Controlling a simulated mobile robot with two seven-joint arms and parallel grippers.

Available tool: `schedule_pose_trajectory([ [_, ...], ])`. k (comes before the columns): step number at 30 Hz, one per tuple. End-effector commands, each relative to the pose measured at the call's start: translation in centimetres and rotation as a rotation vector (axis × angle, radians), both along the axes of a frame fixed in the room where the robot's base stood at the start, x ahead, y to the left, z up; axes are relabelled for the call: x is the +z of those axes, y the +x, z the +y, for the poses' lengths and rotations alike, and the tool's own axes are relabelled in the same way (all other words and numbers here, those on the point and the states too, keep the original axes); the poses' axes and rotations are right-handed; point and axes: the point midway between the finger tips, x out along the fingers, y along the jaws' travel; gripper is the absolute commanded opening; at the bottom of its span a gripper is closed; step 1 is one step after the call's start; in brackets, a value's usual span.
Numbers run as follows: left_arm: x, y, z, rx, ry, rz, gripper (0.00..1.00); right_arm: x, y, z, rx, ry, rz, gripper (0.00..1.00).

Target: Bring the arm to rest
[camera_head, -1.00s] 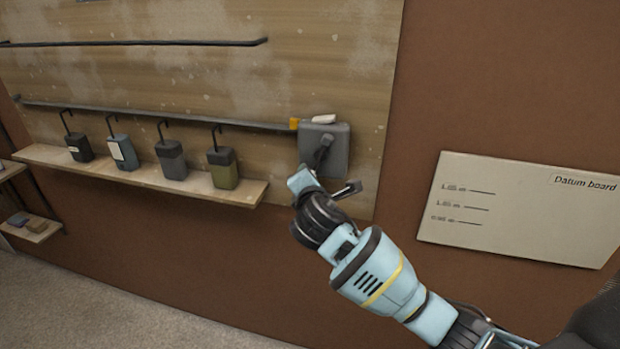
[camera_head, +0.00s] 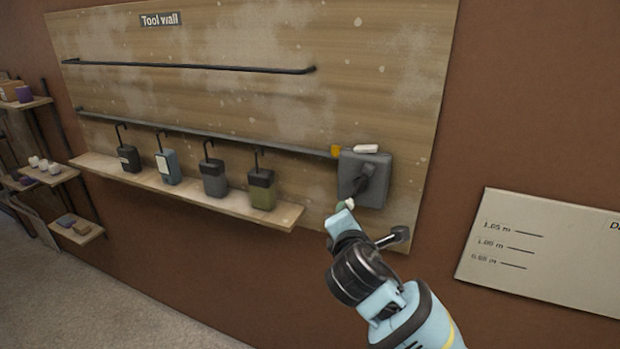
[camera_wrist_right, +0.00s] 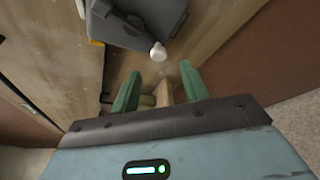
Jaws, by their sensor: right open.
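My right arm comes in from the lower right in the head view, and its gripper (camera_head: 368,222) is just below a grey wall box (camera_head: 366,176) with a dark lever on its front. In the right wrist view the two green fingers of the gripper (camera_wrist_right: 160,86) stand apart with nothing held between them. The grey box (camera_wrist_right: 130,22) is beyond the fingertips there, and a white knob (camera_wrist_right: 158,52) projects from it, apart from the fingers. My left gripper is not in view.
A wooden tool wall (camera_head: 240,100) carries two dark rails. A pale datum board (camera_head: 545,250) is at the right. Small shelves (camera_head: 50,176) stand at the far left.

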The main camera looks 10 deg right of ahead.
Motion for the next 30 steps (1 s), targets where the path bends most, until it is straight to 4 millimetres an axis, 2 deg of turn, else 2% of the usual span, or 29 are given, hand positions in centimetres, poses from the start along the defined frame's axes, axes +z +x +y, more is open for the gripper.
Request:
schedule_pose_trajectory([
  [2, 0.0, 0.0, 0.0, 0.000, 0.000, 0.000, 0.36, -1.1, -0.2, 0.1, 0.006, 0.029, 0.011, 0.45],
  [5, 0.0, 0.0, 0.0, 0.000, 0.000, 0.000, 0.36, -4.1, -1.0, 0.5, 0.020, 0.125, 0.039, 0.45],
  [8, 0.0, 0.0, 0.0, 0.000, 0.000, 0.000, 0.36, -8.8, -2.7, 1.1, 0.029, 0.290, 0.083, 0.45],
  [12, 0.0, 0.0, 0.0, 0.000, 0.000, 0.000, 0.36, -15.5, -6.1, 1.7, 0.011, 0.568, 0.146, 0.45],
  [14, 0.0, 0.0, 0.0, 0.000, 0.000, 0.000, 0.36, -18.1, -7.8, 1.9, -0.010, 0.688, 0.171, 0.45],
  [18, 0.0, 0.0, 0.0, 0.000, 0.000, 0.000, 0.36, -23.6, -12.5, 2.0, -0.091, 0.966, 0.223, 0.45],
  [21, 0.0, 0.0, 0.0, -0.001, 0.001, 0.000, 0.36, -27.0, -16.2, 1.8, -0.175, 1.160, 0.249, 0.45],
  [27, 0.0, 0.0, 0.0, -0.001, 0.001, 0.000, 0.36, -32.4, -24.5, 0.7, -0.393, 1.525, 0.262, 0.45],
  [30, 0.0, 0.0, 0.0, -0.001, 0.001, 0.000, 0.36, -34.1, -28.4, -0.1, -0.507, 1.676, 0.249, 0.45],
])
